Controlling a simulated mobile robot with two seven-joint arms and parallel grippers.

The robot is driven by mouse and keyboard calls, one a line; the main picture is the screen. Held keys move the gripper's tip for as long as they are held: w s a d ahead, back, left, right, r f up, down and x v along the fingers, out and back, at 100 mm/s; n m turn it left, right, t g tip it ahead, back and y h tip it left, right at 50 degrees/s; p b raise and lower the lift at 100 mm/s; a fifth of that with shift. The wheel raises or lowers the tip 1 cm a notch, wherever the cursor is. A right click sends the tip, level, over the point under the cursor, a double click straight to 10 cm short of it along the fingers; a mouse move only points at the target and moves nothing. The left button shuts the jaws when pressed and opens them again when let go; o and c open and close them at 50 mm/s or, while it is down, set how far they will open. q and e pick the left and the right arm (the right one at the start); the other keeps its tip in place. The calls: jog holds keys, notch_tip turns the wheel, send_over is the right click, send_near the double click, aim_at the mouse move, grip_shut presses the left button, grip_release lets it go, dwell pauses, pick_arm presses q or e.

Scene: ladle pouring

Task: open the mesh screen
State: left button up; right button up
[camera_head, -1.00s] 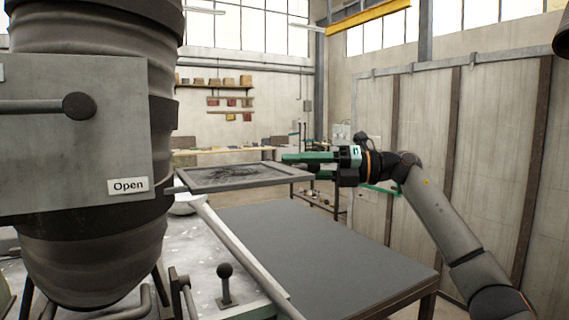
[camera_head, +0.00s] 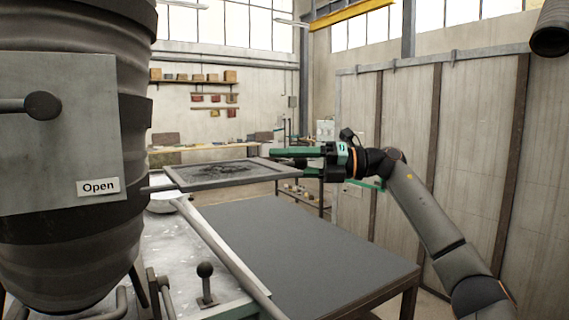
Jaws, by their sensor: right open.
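The mesh screen (camera_head: 178,183) is a flat, dark-framed panel with dark mesh. It stands roughly level above the back of the grey table, to the right of the ladle. My right gripper (camera_head: 284,161) has green fingers and is at the screen's right end. Its jaws are open, with one finger above the frame's edge and the other about level with it or below. I cannot tell whether the fingers touch the frame. My left gripper is not in view.
A large dark ribbed ladle (camera_head: 70,245) with an "Open" plate (camera_head: 98,187) fills the left side. A lever with a ball knob (camera_head: 205,270) and a long bar (camera_head: 222,243) stand in front. The grey table top (camera_head: 300,250) is bare. A panelled wall (camera_head: 480,130) is at the right.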

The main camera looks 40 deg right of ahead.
jog(key=b+v, duration=0.2)
jog(key=v, duration=1)
jog(key=shift+s+d, duration=0.2)
